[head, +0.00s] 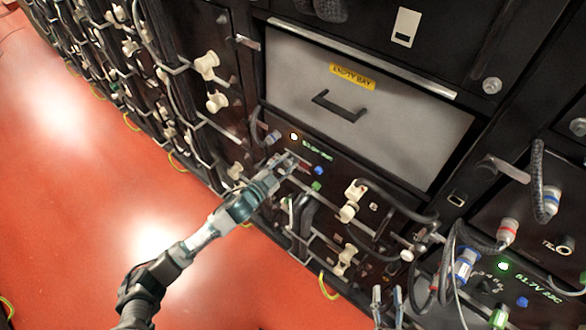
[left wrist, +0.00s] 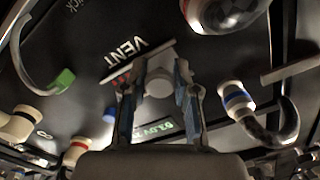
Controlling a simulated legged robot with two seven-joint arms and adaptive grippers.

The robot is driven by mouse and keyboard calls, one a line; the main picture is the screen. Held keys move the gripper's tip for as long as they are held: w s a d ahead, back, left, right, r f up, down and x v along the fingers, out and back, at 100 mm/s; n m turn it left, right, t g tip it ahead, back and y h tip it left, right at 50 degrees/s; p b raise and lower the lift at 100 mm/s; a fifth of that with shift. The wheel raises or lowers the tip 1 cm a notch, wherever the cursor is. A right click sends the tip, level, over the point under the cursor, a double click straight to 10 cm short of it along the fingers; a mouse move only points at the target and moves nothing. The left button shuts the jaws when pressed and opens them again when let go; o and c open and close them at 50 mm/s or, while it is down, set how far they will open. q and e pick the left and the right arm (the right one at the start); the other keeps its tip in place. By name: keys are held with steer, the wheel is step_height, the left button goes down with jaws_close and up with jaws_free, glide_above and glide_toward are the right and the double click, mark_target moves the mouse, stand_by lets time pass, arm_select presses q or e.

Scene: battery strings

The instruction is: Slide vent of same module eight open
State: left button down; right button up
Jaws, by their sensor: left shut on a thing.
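The vent slide (left wrist: 140,60) is a small metal strip beside the word VENT on a dark module face, in the left wrist view. A pale round knob (left wrist: 159,84) stands at the strip. My left gripper (left wrist: 160,88) has its two fingers on either side of this knob and is shut on it. In the head view my left gripper (head: 281,166) reaches the module front (head: 330,190) below the grey drawer, covering most of the vent there. My right gripper (head: 387,296) is at the lower edge, its two fingers apart with nothing visible between them.
A grey panel with a handle and an EMPTY BAY label (head: 352,80) is above the module. Cream connectors (head: 347,212) and black cables (head: 395,200) surround the work area. Red and blue plugs (head: 507,232) hang at right. Open red floor (head: 90,180) lies left.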

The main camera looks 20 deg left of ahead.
arm_select(q)
steer(key=shift+w+a+r, duration=0.1)
steer(key=shift+a+r, duration=0.05)
steer(key=shift+r, duration=0.4)
steer(key=c, duration=1)
jaws_free()
steer(key=shift+c, duration=0.2)
steer(key=shift+o, duration=1)
steer(key=shift+f, duration=0.2)
steer(key=v, duration=1.2)
steer(key=shift+f, duration=0.1)
